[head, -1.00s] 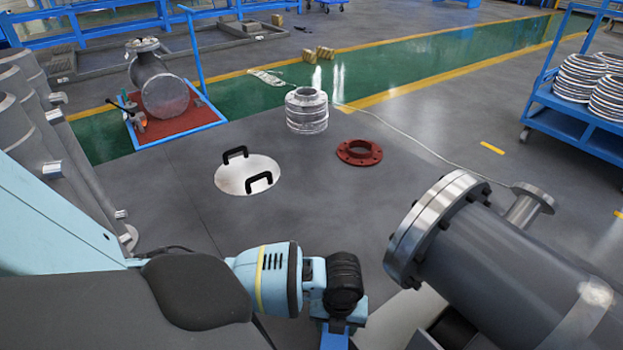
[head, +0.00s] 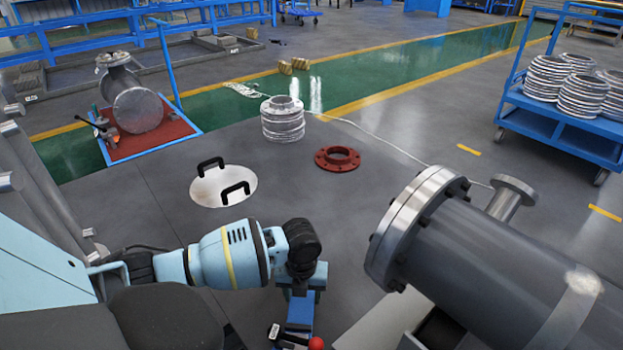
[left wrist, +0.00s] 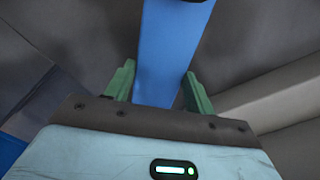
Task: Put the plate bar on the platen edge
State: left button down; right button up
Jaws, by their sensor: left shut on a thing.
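My left gripper (left wrist: 160,78) is shut on a blue bar (left wrist: 172,40), which I take to be the plate bar; its green fingers flank the bar. In the head view my left gripper (head: 301,283) hangs below the black wrist joint at bottom centre, with blue (head: 299,312) extending down from it. A small black part and a red ball (head: 316,343) show at the bottom edge; whether they belong to the bar is unclear. I cannot tell which surface is the platen edge. My right gripper is out of view.
A large grey flanged shell (head: 500,270) lies close on the right. A white disc with two black handles (head: 205,190), a red flange ring (head: 337,159) and a ringed metal stack (head: 283,120) are on the floor ahead. A blue cart (head: 560,120) stands at right.

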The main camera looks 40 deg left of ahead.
pick_arm(q)
jog(key=a, duration=0.1)
jog(key=w+a, duration=0.1)
jog(key=a+b, duration=0.1)
jog(key=shift+w+a+f, duration=0.1)
jog(key=shift+w+a, duration=0.2)
jog(key=shift+w, duration=0.1)
jog(key=shift+w+a, duration=0.2)
jog(key=shift+a, duration=0.2)
jog(key=shift+f+b, duration=0.85)
jog(key=shift+f, duration=0.95)
jog(key=c, duration=0.9)
grip_release()
jog(key=shift+s+f, duration=0.1)
jog(key=shift+s, duration=0.05)
jog(key=shift+c, duration=0.2)
jog(key=o, duration=0.4)
